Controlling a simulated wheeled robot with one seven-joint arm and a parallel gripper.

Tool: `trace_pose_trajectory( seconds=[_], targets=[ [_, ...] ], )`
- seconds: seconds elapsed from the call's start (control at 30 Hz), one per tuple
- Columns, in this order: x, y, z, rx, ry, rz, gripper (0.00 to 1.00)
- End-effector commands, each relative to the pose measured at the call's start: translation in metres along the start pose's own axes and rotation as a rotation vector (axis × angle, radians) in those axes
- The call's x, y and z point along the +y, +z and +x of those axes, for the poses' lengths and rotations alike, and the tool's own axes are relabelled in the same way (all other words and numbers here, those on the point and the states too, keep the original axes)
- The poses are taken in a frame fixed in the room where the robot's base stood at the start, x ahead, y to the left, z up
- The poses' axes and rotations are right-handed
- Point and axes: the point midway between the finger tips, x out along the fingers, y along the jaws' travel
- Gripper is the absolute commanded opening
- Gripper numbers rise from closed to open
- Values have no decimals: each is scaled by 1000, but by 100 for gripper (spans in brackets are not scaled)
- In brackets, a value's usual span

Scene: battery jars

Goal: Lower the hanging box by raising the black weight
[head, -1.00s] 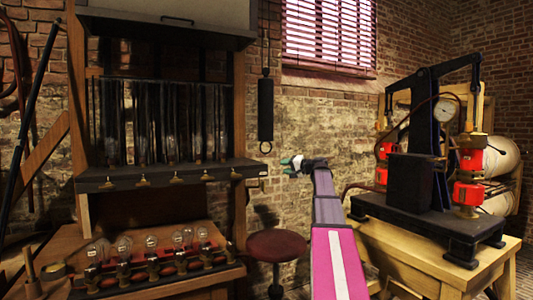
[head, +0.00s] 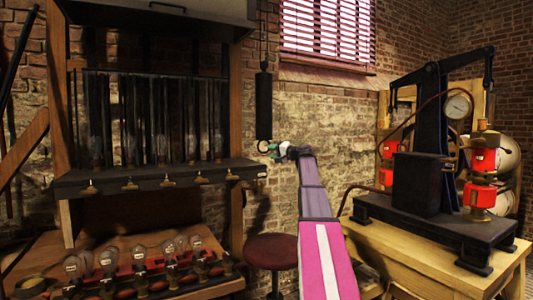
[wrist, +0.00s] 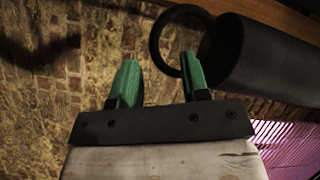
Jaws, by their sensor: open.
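The black weight (head: 264,105) is a long dark cylinder hanging upright against the brick wall, with a ring (head: 263,146) at its lower end. In the wrist view the weight (wrist: 265,65) enters from the right, and its ring (wrist: 153,42) overlaps the space at the fingertips. My gripper (head: 272,150) has green fingers; it is open and close to the ring. In the wrist view my gripper (wrist: 160,62) shows its right finger by the ring's edge; I cannot tell whether they touch. The hanging box (head: 150,18) is at the top left, partly cut off.
A wooden rack with a dark shelf (head: 150,178) of glass jars (head: 160,120) stands left of the weight. Several bulbs (head: 137,255) sit below. A red stool (head: 272,251) is under my arm. A black press (head: 420,185) stands on a wooden table (head: 400,240) at right.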

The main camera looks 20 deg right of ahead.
Motion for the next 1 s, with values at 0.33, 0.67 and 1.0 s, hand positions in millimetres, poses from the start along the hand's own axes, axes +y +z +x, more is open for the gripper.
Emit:
trace_pose_trajectory(
  seconds=[0.33, 0.67, 1.0],
  targets=[
    [0, 0, 37, 0, 0, 0, 42],
    [0, 0, 39, 0, 0, 0, 39],
    [0, -1, 38, 1, 2, 2, 0]
  ],
)
